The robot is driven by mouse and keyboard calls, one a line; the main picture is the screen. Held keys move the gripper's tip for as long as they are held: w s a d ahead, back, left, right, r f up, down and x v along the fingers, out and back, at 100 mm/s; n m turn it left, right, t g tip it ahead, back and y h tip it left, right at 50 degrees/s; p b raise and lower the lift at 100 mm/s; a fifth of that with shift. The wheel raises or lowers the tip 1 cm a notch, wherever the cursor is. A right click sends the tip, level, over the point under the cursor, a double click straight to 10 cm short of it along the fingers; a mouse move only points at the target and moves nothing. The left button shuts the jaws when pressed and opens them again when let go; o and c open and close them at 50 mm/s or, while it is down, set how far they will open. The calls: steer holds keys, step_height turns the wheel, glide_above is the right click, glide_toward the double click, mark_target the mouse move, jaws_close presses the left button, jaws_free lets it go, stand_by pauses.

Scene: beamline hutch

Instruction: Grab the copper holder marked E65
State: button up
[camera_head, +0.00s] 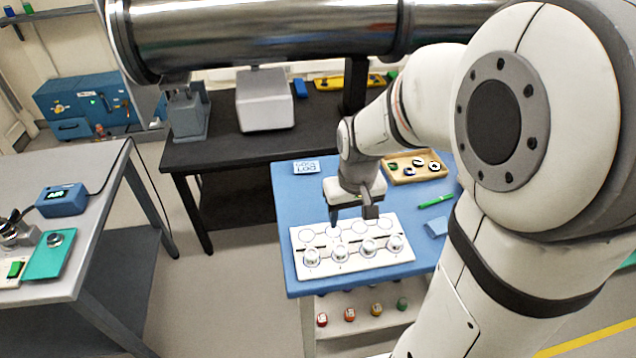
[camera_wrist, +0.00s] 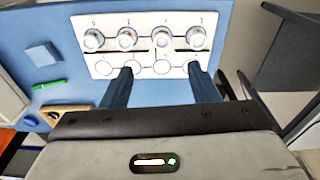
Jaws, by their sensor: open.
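A white holder board (camera_head: 352,268) lies on the blue-topped table. Several round, pale, metallic-looking holders (camera_head: 311,257) sit in its front row; the back row shows empty circles. The holders also show in the wrist view (camera_wrist: 161,39), along the far row of the board. Their labels are too small to read, so I cannot tell which is E65, and no copper colour stands out. My gripper (camera_head: 352,217) is over the back edge of the board, pointing down. In the wrist view my gripper (camera_wrist: 160,70) is open and empty, its fingers over the row of empty circles.
A wooden tray (camera_head: 437,175) with several small round pieces stands behind the board. A green pen (camera_head: 436,201) and a blue block (camera_head: 436,227) lie to its right. Coloured bottles (camera_head: 350,314) stand on a lower shelf. A large metal pipe (camera_head: 270,40) crosses above.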

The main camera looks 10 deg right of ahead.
steer(key=g+b, duration=0.1)
glide_toward(340, 250)
steer(key=shift+d+f, duration=0.25)
steer(key=shift+d, duration=0.1)
steer(key=shift+w+a+f+p, duration=0.1)
steer(key=shift+f+p, duration=0.15)
steer(key=shift+f, duration=1.1)
steer(key=shift+s+a+f+p, duration=0.1)
steer(key=shift+f+p, duration=0.1)
steer(key=shift+f, duration=1.1)
steer(key=shift+w+a+f+p, duration=0.1)
steer(key=shift+f+p, duration=0.15)
steer(key=shift+f, duration=1.1)
steer(key=shift+c, duration=0.2)
steer(key=c, duration=1)
